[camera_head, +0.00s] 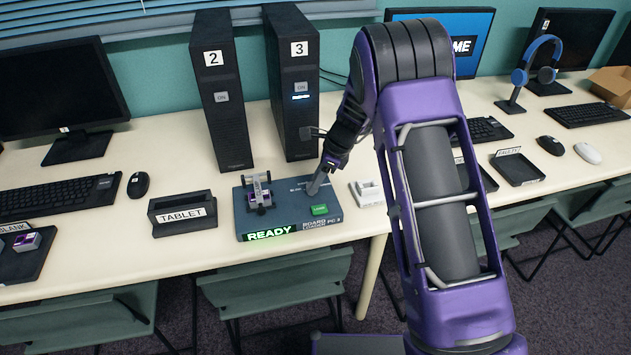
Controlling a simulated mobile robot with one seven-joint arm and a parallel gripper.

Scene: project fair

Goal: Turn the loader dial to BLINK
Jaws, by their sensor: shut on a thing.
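The board loader (285,215) is a flat dark blue-grey box on the table. Its front label (270,232) glows green with READY. A green button (319,210) sits on its top at the right. My gripper (317,187) points down onto the back right of the loader top and is shut on the dial there. The dial itself is hidden by the fingers, so its pointer setting and the BLINK mark cannot be read.
Black PC towers 2 (222,130) and 3 (296,135) stand behind the loader. A TABLET holder (182,215) is at its left, and a small white stand (367,193) close at its right. My arm hides part of the table to the right.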

